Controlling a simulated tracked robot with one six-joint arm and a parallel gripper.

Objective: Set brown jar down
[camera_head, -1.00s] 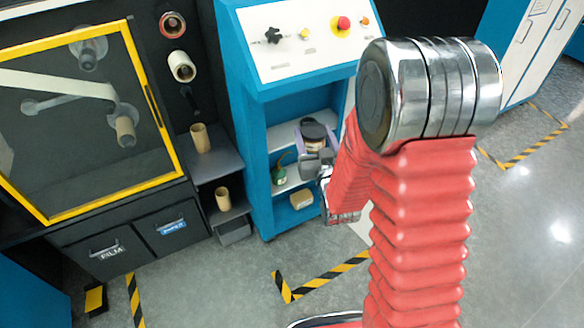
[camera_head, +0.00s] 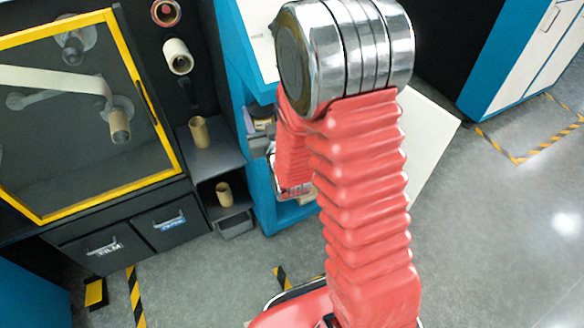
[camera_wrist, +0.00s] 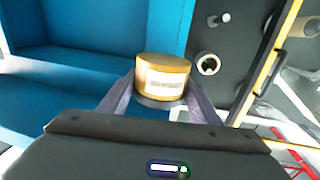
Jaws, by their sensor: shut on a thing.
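The brown jar (camera_wrist: 166,72) is amber with a white label and a dark band at its lower end in the wrist view. My gripper (camera_wrist: 160,88) is shut on it, a finger on either side. In the head view the jar is small and partly hidden, near my gripper (camera_head: 262,138), in front of the blue cabinet (camera_head: 262,205). My arm covers much of the cabinet and its shelves. In the wrist view the blue cabinet (camera_wrist: 85,75) fills the left side, and the jar appears clear of its surfaces.
A dark machine with a yellow-framed window (camera_head: 130,55) stands left. Cardboard tubes stand on an upper shelf (camera_head: 199,132) and a lower shelf (camera_head: 224,195) between machine and cabinet. A white roll (camera_head: 178,57) sticks out above them. Open grey floor (camera_head: 480,240) lies right.

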